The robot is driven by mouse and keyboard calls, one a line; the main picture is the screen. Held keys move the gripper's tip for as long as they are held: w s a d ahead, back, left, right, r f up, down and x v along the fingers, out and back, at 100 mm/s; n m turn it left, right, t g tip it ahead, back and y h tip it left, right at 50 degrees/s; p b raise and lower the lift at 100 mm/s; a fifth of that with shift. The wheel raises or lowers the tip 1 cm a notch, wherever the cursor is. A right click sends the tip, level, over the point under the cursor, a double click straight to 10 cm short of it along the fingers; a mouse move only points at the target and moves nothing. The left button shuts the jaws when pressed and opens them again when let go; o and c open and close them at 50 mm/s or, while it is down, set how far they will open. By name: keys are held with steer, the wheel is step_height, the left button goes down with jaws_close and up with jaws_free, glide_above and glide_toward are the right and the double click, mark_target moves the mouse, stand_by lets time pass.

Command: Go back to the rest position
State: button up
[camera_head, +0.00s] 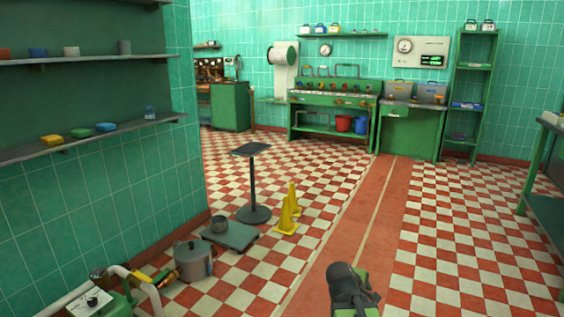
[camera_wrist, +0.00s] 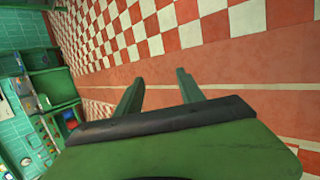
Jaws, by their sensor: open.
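My gripper (camera_wrist: 160,90) shows in the wrist view with its two green fingers apart and nothing between them. Beyond the fingers are the red floor strip and the checkered floor. In the head view my arm (camera_head: 352,290) shows at the bottom, right of centre, over the red strip. The fingertips cannot be made out there. No object touches the gripper in the wrist view.
A green workbench (camera_head: 335,102) lines the far wall. A green table (camera_head: 546,205) stands right. The red strip ahead is clear.

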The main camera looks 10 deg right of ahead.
steer(key=s+a+f+m+g+y, duration=0.25)
steer(key=s+a+m, duration=0.25)
steer(key=a, duration=0.3)
steer(key=s+a+f+m+g+y, duration=0.25)
steer(key=s+a+m+y, duration=0.2)
steer(key=a, duration=0.45)
step_height(320, 180, up, 38)
steer(key=m+p, duration=0.1)
steer(key=p, duration=3.7)
steer(key=shift+w+d+f, duration=0.15)
steer(key=shift+w+f, duration=0.05)
steer(key=shift+w, duration=0.1)
steer(key=shift+c, duration=0.4)
